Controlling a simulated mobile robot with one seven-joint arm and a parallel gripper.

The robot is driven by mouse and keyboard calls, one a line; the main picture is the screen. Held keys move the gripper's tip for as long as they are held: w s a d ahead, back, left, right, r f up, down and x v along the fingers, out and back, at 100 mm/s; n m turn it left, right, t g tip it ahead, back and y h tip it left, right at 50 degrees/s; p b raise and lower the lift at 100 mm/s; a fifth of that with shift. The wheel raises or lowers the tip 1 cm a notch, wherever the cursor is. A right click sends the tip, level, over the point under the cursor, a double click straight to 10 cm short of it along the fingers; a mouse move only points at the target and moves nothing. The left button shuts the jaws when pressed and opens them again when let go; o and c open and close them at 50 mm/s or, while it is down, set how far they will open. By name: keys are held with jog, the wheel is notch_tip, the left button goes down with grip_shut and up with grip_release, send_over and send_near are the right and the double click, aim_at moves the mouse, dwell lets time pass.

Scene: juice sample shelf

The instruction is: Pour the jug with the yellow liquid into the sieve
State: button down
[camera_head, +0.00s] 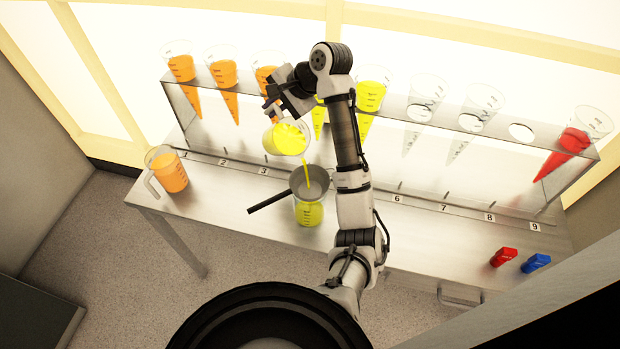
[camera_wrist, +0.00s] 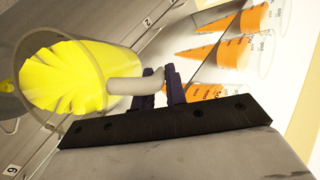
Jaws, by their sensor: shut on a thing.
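The clear jug with yellow liquid (camera_head: 287,139) is held tilted in the air by my gripper (camera_head: 274,104). In the wrist view the fingers (camera_wrist: 172,88) are shut on the handle of the jug (camera_wrist: 75,80). A thin yellow stream runs from the jug's lip down into the grey sieve (camera_head: 310,181). The sieve sits on top of a clear container (camera_head: 309,213) that shows yellow liquid inside. Its dark handle (camera_head: 270,202) points to the lower left. The jug is above the sieve and apart from it.
A jug with orange liquid (camera_head: 168,170) stands at the table's left end. A raised shelf (camera_head: 390,112) behind holds several cones with orange, yellow or red contents, and some empty. Red (camera_head: 503,257) and blue (camera_head: 535,263) objects lie at the right front of the metal table (camera_head: 240,221).

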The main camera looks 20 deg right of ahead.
jog(key=shift+s+d+r+t, duration=0.15)
jog(key=shift+s+r+t, duration=0.05)
jog(key=shift+s+t, duration=0.4)
dwell(1.6)
jog(key=shift+s+d+r+n+t+y+b, duration=0.1)
jog(key=shift+s+n+t+y+b, duration=0.35)
jog(key=shift+b, duration=1.3)
dwell(1.6)
jog(key=shift+t, duration=0.25)
